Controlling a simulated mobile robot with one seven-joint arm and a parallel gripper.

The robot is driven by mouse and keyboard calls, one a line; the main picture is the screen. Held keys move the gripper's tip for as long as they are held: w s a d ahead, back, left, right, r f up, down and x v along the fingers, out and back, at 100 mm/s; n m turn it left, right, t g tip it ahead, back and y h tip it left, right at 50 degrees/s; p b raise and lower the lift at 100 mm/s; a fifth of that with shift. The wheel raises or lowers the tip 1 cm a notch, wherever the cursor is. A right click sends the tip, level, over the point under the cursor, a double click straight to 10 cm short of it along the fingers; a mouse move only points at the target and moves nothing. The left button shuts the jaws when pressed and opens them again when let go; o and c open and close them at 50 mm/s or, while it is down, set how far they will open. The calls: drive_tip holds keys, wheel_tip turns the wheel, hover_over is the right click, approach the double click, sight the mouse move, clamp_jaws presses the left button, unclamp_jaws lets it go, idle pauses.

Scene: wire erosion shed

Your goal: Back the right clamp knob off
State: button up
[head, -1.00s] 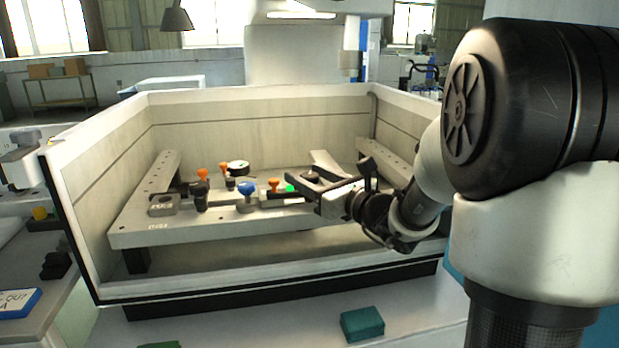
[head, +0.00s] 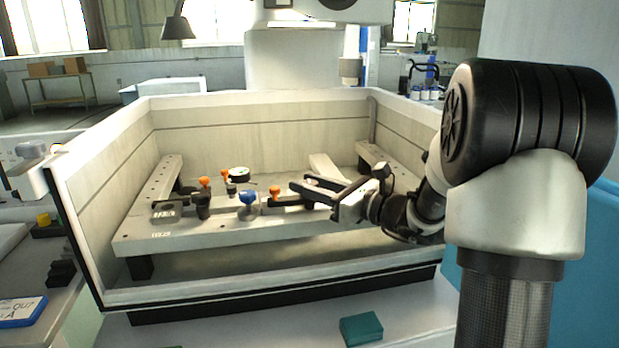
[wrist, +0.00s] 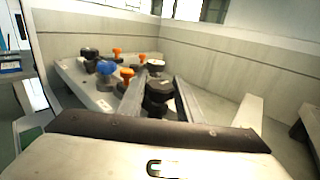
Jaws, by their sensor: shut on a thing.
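In the wrist view a dark round knob (wrist: 159,90), which looks like the right clamp knob, sits between my two long grey fingers. My gripper (wrist: 157,84) is shut on it. In the head view my gripper (head: 299,182) reaches in from the right over the pale fixture frame (head: 150,240). The knob is hard to make out there behind the fingers. An orange-topped knob (head: 275,191) on a dark clamp bar stands just left of my fingertips. It also shows in the wrist view (wrist: 127,73).
Pale tank walls (head: 285,122) enclose the frame. A green block (head: 361,328) lies outside in front.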

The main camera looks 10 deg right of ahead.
sight(310, 183)
drive_tip(key=n+g+y+p, duration=0.1)
drive_tip(key=n+g+p, duration=0.1)
drive_tip(key=n+g+y+p, duration=0.2)
drive_tip(key=g, duration=0.1)
drive_tip(key=n+g+y+p, duration=0.2)
drive_tip(key=g+p, duration=0.1)
drive_tip(key=shift+r, duration=0.25)
drive_tip(key=n+g+p, duration=0.1)
drive_tip(key=g, duration=0.1)
drive_tip(key=n+g+y+p, duration=0.1)
drive_tip(key=g, duration=0.1)
drive_tip(key=shift+f+n, duration=0.15)
drive_tip(key=shift+n, duration=0.25)
drive_tip(key=shift+f+n+g+p, duration=0.1)
drive_tip(key=shift+n+g+p, duration=0.7)
drive_tip(key=shift+n+g, duration=0.9)
drive_tip(key=shift+g, duration=0.8)
drive_tip(key=o, duration=1)
drive_tip(key=shift+o, duration=0.2)
wheel_tip(310, 183, up, 10)
drive_tip(key=shift+r+p, duration=0.1)
drive_tip(key=shift+p, duration=0.75)
